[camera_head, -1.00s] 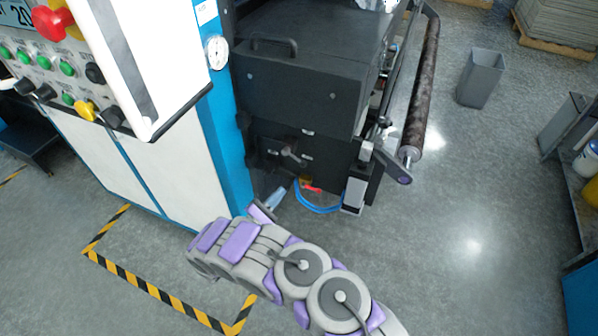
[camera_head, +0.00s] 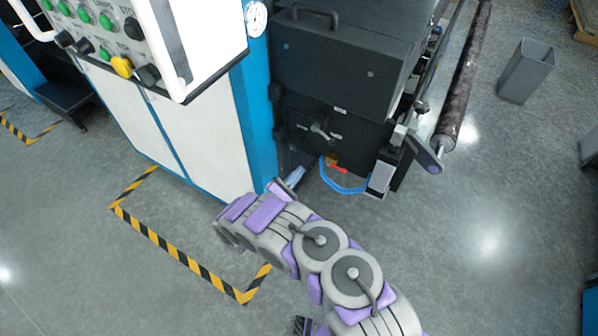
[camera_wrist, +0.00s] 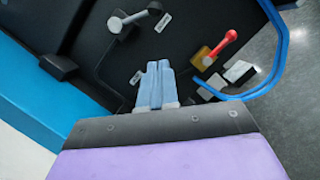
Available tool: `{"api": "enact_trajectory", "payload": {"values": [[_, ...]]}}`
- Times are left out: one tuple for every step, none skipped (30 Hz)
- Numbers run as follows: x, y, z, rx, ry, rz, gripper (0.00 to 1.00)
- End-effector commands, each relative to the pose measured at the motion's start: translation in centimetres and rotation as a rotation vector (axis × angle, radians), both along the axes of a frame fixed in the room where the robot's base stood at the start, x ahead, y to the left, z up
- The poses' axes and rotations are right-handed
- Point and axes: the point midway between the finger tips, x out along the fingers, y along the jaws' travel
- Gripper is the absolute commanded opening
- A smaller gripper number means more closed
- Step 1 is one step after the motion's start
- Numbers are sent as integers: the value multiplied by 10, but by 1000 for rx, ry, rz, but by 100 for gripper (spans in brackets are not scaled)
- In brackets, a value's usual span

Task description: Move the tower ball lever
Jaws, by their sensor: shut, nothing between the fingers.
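A red lever (camera_head: 338,169) on a brass-coloured valve body (camera_head: 331,158) sits low on the black machine's front. In the wrist view the red lever (camera_wrist: 222,45) slants up and right from the brass body (camera_wrist: 204,59). I take this as the ball lever. My gripper (camera_wrist: 158,68) has its light blue fingers together and empty, pointing at the dark panel left of the valve. A gap shows between fingertips and lever. In the head view my gripper (camera_head: 297,174) is partly hidden behind my wrist, left of the lever.
A grey knob lever (camera_wrist: 118,24) is on the panel up and left of my fingers. A blue hose (camera_head: 342,188) curves below and right of the valve. A blue post (camera_head: 252,125) stands left. Floor on the right is open, with a grey bin (camera_head: 526,72).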

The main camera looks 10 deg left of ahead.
Motion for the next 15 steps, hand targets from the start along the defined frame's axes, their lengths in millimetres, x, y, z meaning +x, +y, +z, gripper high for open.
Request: {"api": "enact_trajectory", "payload": {"values": [[8,-5,2,0,-4,-1,0],[13,-8,4,0,-5,-3,0],[20,-12,5,0,-5,-3,0],[25,-15,7,1,-4,-3,0],[30,-18,8,1,-4,-2,0],[36,-22,9,1,-3,-3,0],[41,-25,10,2,-2,-3,0],[46,-28,11,1,-1,-3,0],[53,-32,13,2,-1,-1,0],[58,-35,14,1,-1,-3,0],[63,-38,16,1,-2,-3,0],[64,-40,21,-1,-3,0,0],[64,-43,24,-2,-3,1,0],[65,-45,26,-3,-2,1,0],[66,-49,29,-3,-2,-1,0]]}}
